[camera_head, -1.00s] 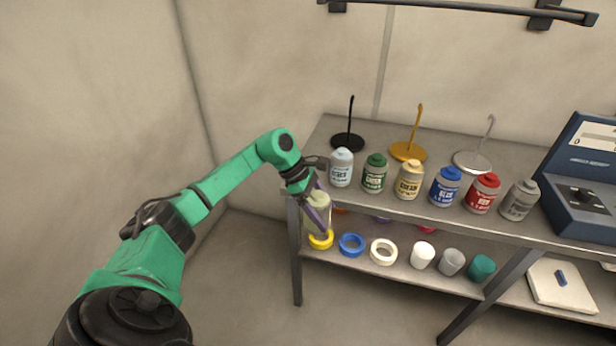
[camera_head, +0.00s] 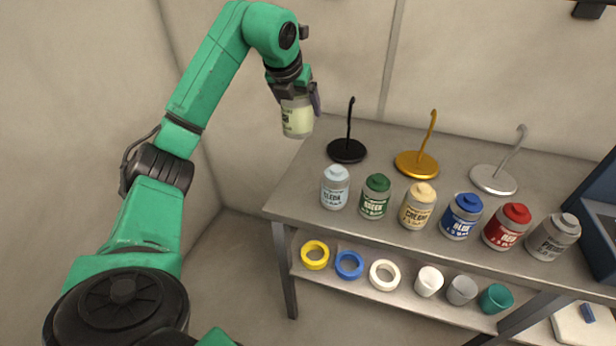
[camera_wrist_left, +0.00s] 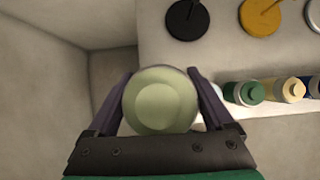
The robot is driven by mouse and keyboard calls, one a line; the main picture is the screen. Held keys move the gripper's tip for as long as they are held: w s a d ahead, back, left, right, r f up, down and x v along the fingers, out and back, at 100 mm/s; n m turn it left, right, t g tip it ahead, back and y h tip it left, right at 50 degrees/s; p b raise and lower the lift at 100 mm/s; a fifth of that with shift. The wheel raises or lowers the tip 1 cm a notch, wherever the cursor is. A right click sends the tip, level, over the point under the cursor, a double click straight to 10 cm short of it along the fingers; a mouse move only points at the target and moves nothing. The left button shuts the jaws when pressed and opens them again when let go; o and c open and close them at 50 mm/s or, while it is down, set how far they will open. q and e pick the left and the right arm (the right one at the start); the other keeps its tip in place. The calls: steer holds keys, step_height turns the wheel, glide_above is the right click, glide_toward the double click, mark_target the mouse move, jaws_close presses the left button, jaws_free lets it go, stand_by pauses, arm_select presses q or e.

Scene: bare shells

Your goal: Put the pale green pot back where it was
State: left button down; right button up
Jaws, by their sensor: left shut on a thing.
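The pale green pot (camera_head: 297,118) is held upright in my left gripper (camera_head: 297,100), in the air above the left end of the shelf unit's top. In the left wrist view the pot's round lid (camera_wrist_left: 158,104) shows between the two dark fingers of the left gripper (camera_wrist_left: 160,100), which are shut on it. A row of pots stands along the front of the top shelf: light blue (camera_head: 335,188), green (camera_head: 375,197), cream (camera_head: 418,206), blue (camera_head: 461,217), red (camera_head: 507,227) and grey (camera_head: 554,238). My right gripper is not in view.
Black (camera_head: 347,151), gold (camera_head: 416,164) and silver (camera_head: 494,180) hook stands are behind the pots. The lower shelf holds rings, including a yellow one (camera_head: 315,254), and cups. A blue machine (camera_head: 600,215) is at right. Bare shelf top lies left of the light blue pot.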

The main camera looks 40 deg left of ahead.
mark_target(297, 138)
arm_select(q)
steer(key=shift+w+a+f, duration=0.2)
steer(key=shift+w+f, duration=0.05)
steer(key=shift+f, duration=0.35)
steer(key=shift+s+d+f+b, duration=0.15)
steer(key=shift+s+f, duration=0.1)
steer(key=shift+f, duration=0.2)
steer(key=shift+s+d+f+b, duration=0.1)
steer(key=shift+s+f+b, duration=0.1)
steer(key=shift+f, duration=0.2)
steer(key=f, duration=0.1)
steer(key=s+f, duration=0.1)
steer(key=f, duration=0.1)
steer(key=s+d+f, duration=0.1)
steer(key=shift+f, duration=0.2)
steer(key=f, duration=0.7)
steer(key=f+p, duration=0.1)
steer(key=f, duration=0.3)
steer(key=shift+w+a, duration=0.2)
steer(key=shift+w, duration=0.2)
steer(key=shift+f, duration=0.2)
steer(key=shift+w+a+f, duration=0.1)
jaws_free()
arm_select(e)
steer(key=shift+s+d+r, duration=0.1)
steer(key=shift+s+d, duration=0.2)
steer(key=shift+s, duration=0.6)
